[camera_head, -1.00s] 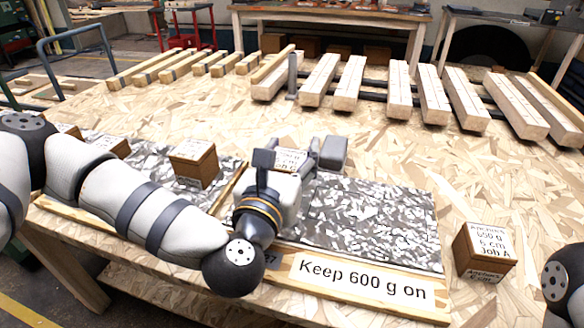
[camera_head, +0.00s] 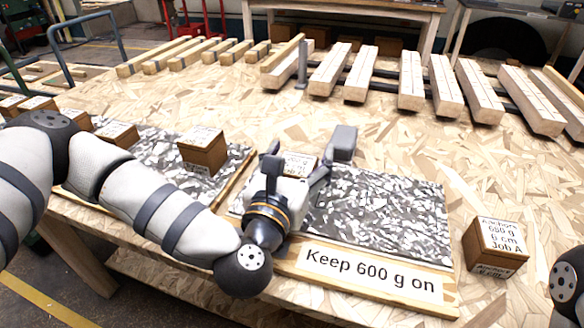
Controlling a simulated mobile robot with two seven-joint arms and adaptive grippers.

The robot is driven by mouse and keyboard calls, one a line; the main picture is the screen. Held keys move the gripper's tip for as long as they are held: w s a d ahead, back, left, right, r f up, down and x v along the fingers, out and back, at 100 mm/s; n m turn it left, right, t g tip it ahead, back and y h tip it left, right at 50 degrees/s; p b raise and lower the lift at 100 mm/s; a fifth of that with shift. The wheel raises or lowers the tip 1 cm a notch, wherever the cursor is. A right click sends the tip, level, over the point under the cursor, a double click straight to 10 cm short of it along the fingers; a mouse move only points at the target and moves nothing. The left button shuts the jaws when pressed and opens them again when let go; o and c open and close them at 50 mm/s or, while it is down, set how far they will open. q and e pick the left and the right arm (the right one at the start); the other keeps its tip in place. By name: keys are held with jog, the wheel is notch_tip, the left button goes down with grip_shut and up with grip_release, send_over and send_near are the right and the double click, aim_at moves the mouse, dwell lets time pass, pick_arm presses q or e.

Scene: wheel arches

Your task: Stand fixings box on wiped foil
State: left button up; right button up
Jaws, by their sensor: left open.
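The foil (camera_head: 390,220) is a crinkled silver sheet in a wooden frame on the chipboard bench, with the label "Keep 600 g on" (camera_head: 368,276) along its front edge. My left gripper (camera_head: 312,160) is open over the left part of this foil. A fixings box (camera_head: 301,163) shows between and behind its fingers, mostly hidden; I cannot tell whether it touches them. Another box (camera_head: 496,247), marked "Anchors 650 g 6 cm Job A", stands on bare board right of the foil. Part of my right arm shows at the lower right edge; its gripper is out of view.
A second foil area (camera_head: 155,150) on the left bears a box (camera_head: 202,152) and another box (camera_head: 118,134). More boxes stand at the far left. Timber blocks (camera_head: 411,80) lie in rows across the back. The board between them and the foil is clear.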

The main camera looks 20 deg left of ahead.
aim_at(291, 176)
pick_arm(q)
jog(key=s, duration=0.9)
jog(key=shift+s+f, duration=0.1)
jog(key=shift+s, duration=0.05)
jog(key=shift+s+a+r, duration=0.1)
jog(key=shift+s+r, duration=0.1)
jog(key=shift+s, duration=0.35)
jog(key=shift+s+p, duration=0.45)
jog(key=shift+s, duration=0.3)
pick_arm(e)
jog(key=shift+w+r, duration=0.45)
jog(key=shift+r, duration=0.05)
pick_arm(q)
jog(key=shift+f, duration=0.1)
